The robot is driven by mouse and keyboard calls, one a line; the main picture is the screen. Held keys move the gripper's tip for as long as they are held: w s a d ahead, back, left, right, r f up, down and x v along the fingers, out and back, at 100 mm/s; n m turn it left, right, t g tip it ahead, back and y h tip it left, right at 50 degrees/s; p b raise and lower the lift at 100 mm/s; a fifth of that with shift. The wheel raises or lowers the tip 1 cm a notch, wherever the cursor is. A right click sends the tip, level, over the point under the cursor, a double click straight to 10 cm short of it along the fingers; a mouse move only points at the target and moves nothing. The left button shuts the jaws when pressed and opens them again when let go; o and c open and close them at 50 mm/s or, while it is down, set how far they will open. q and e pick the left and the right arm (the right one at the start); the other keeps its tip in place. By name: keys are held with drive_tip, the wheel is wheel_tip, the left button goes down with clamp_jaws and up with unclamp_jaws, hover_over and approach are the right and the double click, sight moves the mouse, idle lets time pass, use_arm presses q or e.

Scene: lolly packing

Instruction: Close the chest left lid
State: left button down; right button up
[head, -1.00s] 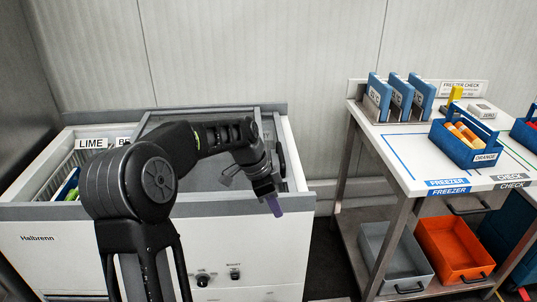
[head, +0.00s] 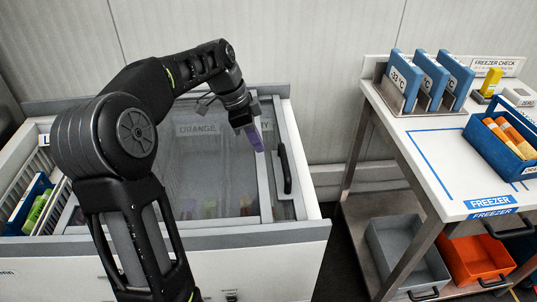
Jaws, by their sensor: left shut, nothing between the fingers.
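The white chest (head: 290,238) stands at the left with a grey rim. A framed glass lid (head: 215,165) lies over its middle and right part; coloured things show dimly through the glass. The far left of the chest is uncovered, with a wire basket there. A black handle (head: 285,168) stands at the right side of the chest top; I cannot tell which lid it belongs to. My left arm hides part of the chest.
A blue box with green lollies (head: 37,208) sits in the open left end. A white table (head: 440,165) stands right, across a floor gap. It carries blue temperature folders (head: 430,78) and a blue crate (head: 505,157). Grey (head: 405,262) and orange (head: 475,262) bins sit below.

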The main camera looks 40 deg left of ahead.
use_arm(q)
drive_tip(key=shift+s+d, duration=0.15)
drive_tip(key=p+x, duration=0.1)
drive_tip(key=x, duration=0.9)
idle(0.4)
